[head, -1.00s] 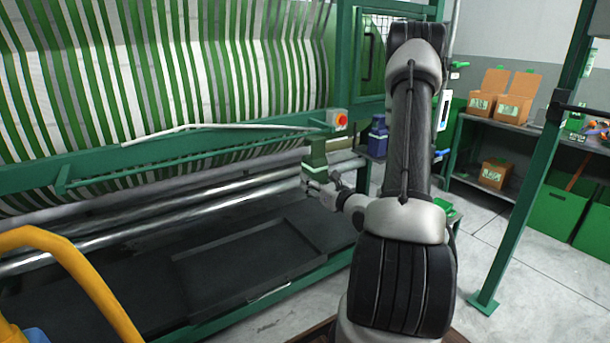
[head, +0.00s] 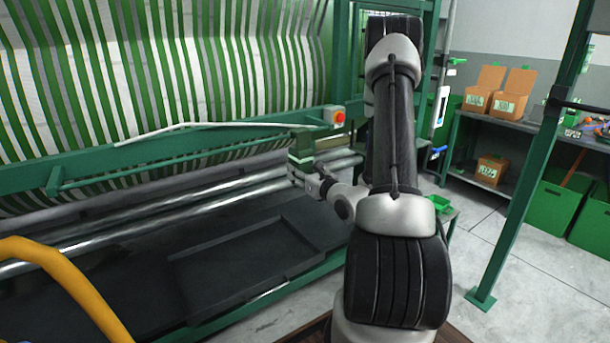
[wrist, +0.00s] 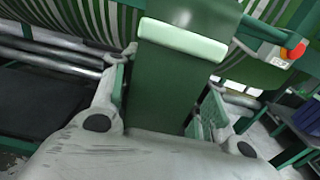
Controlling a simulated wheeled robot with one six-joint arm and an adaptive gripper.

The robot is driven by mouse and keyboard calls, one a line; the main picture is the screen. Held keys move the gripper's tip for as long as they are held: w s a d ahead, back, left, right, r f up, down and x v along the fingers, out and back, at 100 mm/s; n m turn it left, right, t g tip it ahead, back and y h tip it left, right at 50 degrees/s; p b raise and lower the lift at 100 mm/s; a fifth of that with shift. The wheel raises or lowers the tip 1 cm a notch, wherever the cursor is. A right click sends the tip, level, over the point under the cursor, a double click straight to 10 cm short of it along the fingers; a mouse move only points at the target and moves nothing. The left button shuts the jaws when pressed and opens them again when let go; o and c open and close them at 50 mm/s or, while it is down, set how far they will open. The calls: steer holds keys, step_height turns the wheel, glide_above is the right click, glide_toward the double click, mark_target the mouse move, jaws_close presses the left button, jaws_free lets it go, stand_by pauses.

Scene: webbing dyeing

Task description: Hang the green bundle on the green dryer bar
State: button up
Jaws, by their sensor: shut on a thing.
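The green bundle (head: 301,146) stands upright in my gripper (head: 301,172), in front of the machine near the right end of its rail. In the wrist view the bundle (wrist: 160,88) fills the middle between the two fingers, with a pale band (wrist: 182,40) across its upper part. My gripper (wrist: 163,98) is shut on it. A long green bar (head: 130,162) runs across the machine front, with a thin pale rod along its top; I cannot tell for sure that it is the dryer bar. The bundle overlaps its right part in the head view, and contact cannot be told.
Green and white webbing (head: 180,70) hangs behind the bar. Metal rollers (head: 150,213) and a dark tray (head: 245,262) lie below. A yellow tube (head: 70,280) is at lower left. A green post (head: 530,190) stands right.

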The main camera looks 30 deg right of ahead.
steer(key=w+f, duration=0.2)
steer(key=w, duration=0.7)
steer(key=shift+w+a+f, duration=0.15)
steer(key=shift+f, duration=0.25)
stand_by(0.4)
steer(key=o, duration=1.2)
